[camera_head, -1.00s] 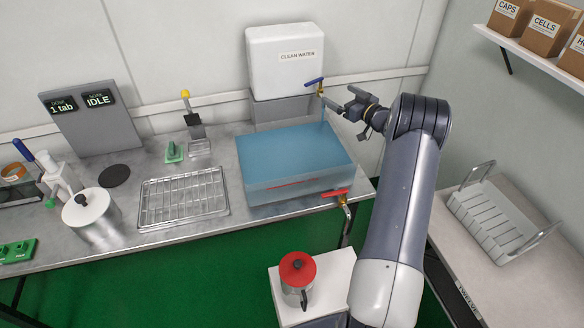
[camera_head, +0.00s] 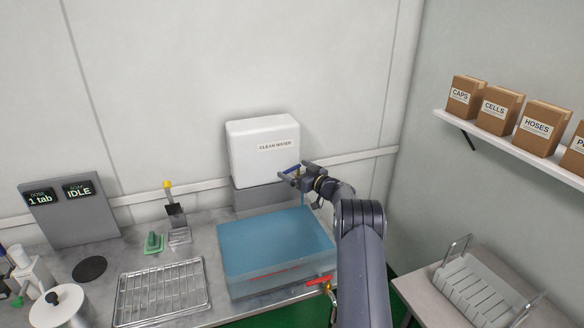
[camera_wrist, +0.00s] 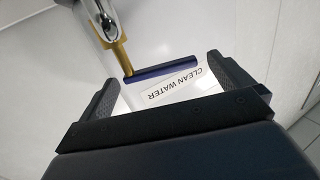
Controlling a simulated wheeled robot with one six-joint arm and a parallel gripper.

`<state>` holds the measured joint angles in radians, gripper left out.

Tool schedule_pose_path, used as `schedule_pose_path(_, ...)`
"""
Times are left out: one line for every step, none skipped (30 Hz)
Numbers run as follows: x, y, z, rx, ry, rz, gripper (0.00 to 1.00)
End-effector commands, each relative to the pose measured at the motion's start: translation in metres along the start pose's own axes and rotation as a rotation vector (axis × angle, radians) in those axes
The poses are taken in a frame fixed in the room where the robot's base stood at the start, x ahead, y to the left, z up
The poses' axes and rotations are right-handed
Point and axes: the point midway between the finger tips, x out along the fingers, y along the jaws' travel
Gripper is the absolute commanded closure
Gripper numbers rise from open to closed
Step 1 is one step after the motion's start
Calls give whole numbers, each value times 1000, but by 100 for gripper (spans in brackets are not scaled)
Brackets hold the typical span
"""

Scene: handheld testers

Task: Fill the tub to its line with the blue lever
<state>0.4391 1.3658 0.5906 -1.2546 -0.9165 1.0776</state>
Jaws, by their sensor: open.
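The blue lever (camera_head: 292,169) sits on the tap of the white clean water tank (camera_head: 262,150). A thin stream of water (camera_head: 302,196) falls from the tap into the clear tub (camera_head: 232,287). The tub holds blue water, and its red line (camera_head: 268,273) shows on the front wall. I cannot tell the exact level against the line. My gripper (camera_head: 292,177) is open at the tap. In the wrist view, the blue lever (camera_wrist: 162,75) lies across the gap between the open fingers of my gripper (camera_wrist: 165,88), with no clear contact.
A red-handled tap (camera_head: 318,281) is at the tub's front right. A wire rack (camera_head: 163,292), a green block (camera_head: 153,243) and a yellow-topped device (camera_head: 174,208) stand to the left. A shelf with boxes (camera_head: 500,107) is on the right wall. The air before the tank is otherwise clear.

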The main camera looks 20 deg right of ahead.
Motion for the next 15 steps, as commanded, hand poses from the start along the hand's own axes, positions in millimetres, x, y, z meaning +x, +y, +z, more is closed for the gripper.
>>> schedule_pose_path(5,0,0,-2,0,-1,1)
schedule_pose_path(8,0,0,-1,-1,-1,1)
schedule_pose_path(11,0,0,-1,0,0,1)
schedule_pose_path(13,0,0,0,0,0,1)
schedule_pose_path(15,0,0,-1,0,0,1)
schedule_pose_path(17,0,0,-1,0,0,1)
schedule_pose_path(18,0,0,-1,0,0,1)
schedule_pose_path(19,0,0,0,0,0,1)
schedule_pose_path(20,0,0,0,0,0,1)
schedule_pose_path(20,0,0,-1,0,0,1)
schedule_pose_path(21,0,0,-1,0,1,1)
schedule_pose_path(21,0,0,0,0,1,1)
schedule_pose_path(21,0,0,0,0,1,1)
schedule_pose_path(22,0,0,0,0,1,1)
schedule_pose_path(22,0,0,0,0,1,1)
